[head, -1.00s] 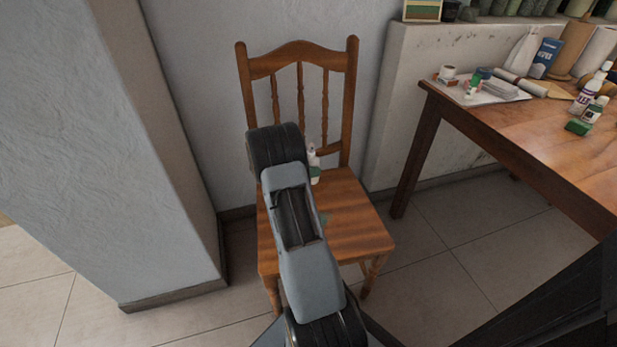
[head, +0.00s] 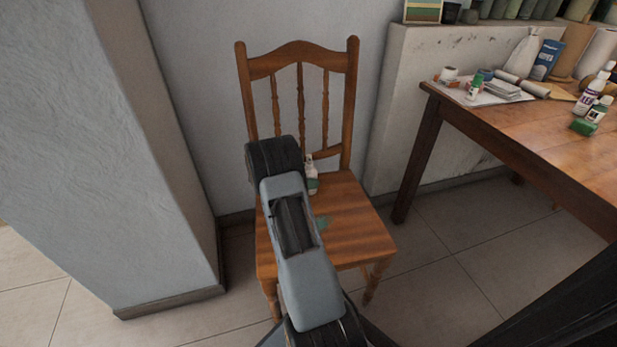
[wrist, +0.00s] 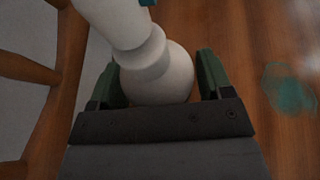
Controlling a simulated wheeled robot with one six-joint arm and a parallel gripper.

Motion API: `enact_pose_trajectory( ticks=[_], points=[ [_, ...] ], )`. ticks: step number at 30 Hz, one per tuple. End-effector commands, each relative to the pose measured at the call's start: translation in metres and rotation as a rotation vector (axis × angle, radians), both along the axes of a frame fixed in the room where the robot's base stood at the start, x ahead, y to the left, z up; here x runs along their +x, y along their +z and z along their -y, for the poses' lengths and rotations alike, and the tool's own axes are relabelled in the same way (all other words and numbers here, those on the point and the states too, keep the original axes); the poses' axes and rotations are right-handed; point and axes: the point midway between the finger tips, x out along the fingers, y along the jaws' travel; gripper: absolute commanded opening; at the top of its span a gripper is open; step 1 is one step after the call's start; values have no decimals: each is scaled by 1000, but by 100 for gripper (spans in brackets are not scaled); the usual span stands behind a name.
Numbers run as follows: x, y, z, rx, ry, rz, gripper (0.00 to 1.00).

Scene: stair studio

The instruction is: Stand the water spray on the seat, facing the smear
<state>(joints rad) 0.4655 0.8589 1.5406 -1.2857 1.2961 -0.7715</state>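The water spray (head: 310,172) is a white bottle with a green area low on it. In the head view it is at the back of the chair seat (head: 350,215), partly hidden by my arm. In the wrist view its white body (wrist: 158,75) sits between the two green fingers of my gripper (wrist: 162,80), which close around it, with a thin gap showing at the right finger. Its base is hidden, so I cannot tell whether it touches the seat. The teal smear (wrist: 289,88) is on the seat, to the right of the bottle; it also shows in the head view (head: 322,222).
The chair's spindled backrest (head: 300,60) rises behind the bottle, and its wood fills the left of the wrist view. A wooden table (head: 540,125) with bottles and papers stands at the right. A wall pillar (head: 130,150) is at the left.

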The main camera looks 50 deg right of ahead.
Motion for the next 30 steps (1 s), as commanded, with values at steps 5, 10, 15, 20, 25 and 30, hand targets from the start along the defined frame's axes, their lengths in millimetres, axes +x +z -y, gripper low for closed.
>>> enact_pose_trajectory(
  ticks=[5,10,15,20,25,30],
  points=[
    [0,0,0,0,0,0,85],
    [0,1,0,0,0,0,85],
    [5,9,-8,1,2,0,85],
    [17,22,-32,1,4,0,85],
    [31,34,-59,1,4,1,85],
    [42,43,-81,0,3,-1,85]
  ],
)
